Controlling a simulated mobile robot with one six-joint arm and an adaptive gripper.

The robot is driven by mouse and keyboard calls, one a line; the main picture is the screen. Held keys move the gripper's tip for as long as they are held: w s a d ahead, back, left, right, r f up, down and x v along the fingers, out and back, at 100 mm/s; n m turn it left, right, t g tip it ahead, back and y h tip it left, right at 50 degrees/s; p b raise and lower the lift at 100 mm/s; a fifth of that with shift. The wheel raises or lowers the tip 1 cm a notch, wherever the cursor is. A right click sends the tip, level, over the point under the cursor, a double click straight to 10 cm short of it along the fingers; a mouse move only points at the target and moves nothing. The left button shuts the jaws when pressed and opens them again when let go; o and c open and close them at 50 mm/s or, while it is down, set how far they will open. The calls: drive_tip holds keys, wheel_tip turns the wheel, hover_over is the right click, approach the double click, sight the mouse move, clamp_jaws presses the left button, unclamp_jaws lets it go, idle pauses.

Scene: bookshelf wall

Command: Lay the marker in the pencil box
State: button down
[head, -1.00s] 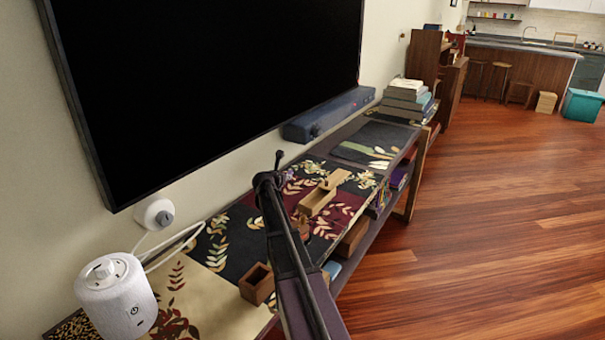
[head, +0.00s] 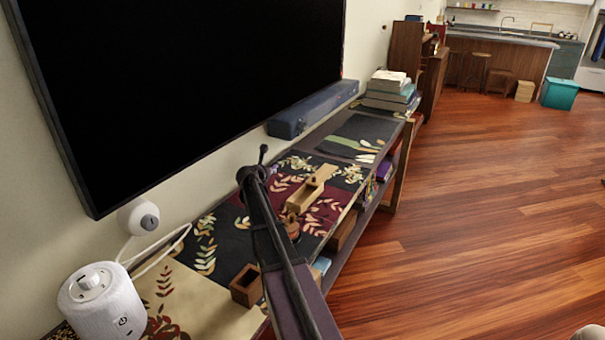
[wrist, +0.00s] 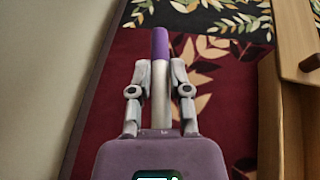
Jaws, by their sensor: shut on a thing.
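The marker has a purple cap and a white body. In the wrist view the marker (wrist: 161,50) stands out between the two fingers of my gripper (wrist: 160,78), which is shut on it, cap end pointing away from the palm. The pencil box (wrist: 267,125) is at the right edge of the wrist view, apart from the marker, with a wooden lid piece partly over it. In the head view the pencil box (head: 298,205) is a long light-wood box on the patterned cloth, its lid slid towards the far end. My arm hides the gripper and marker there.
A small dark wooden cup (head: 246,287) and a white speaker (head: 104,303) stand nearer on the shelf top. A blue-grey soundbar (head: 310,110) lies along the wall under the large screen (head: 185,85). Stacked books (head: 390,91) are at the far end. The wall borders the left side.

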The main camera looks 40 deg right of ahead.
sight(304, 200)
drive_tip(key=s+d+r+m+g+y+p, duration=0.1)
drive_tip(key=s+d+r+g+p, duration=0.1)
drive_tip(key=s+p, duration=0.2)
drive_tip(key=s+d+r+m+g+p, duration=0.1)
drive_tip(key=s+p, duration=0.3)
drive_tip(key=s, duration=0.7)
drive_tip(key=shift+d+r+m+g+y, duration=0.3)
drive_tip(key=shift+d+r+g+y, duration=0.1)
drive_tip(key=shift+d+r, duration=0.25)
drive_tip(key=shift+s+a+f, duration=0.1)
drive_tip(key=shift+f+b, duration=2.9)
drive_tip(key=c, duration=0.5)
unclamp_jaws()
